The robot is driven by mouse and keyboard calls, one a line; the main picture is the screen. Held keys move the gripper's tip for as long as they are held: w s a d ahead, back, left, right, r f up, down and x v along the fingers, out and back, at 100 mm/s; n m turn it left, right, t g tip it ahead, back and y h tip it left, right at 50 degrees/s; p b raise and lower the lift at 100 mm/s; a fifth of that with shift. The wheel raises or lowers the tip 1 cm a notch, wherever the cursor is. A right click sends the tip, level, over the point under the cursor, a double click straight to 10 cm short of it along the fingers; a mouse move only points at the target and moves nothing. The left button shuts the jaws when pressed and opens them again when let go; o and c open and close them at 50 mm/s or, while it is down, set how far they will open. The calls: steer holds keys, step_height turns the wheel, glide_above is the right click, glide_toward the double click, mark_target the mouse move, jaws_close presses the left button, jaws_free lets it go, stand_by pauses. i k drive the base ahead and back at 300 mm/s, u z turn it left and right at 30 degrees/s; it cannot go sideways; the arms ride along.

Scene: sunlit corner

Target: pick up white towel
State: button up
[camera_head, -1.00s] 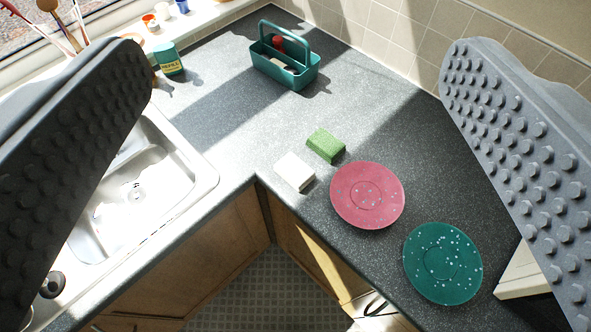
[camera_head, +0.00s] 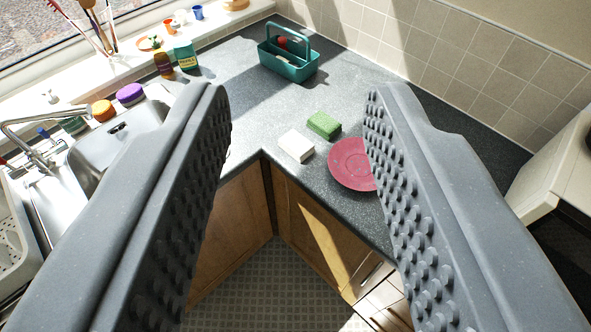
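A small white block-shaped item (camera_head: 296,145) lies on the dark speckled counter near its inner corner edge. It may be the folded white towel, but I cannot tell its material. A green sponge-like block (camera_head: 324,125) lies just behind it to the right. My gripper (camera_head: 295,95) is open and empty, with one studded finger on each side of the picture. The white item shows in the gap between the fingers, apart from both. No other white towel shows.
A red plate (camera_head: 349,165) is partly hidden by the right finger. A teal caddy (camera_head: 289,65) stands at the back. The sink (camera_head: 110,140) is on the left, partly covered by the left finger. Bottles and brushes line the windowsill. Counter between caddy and sponge is clear.

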mark_target(298, 147)
steer(key=u, duration=0.05)
steer(key=i, duration=1.25)
steer(key=z, duration=0.45)
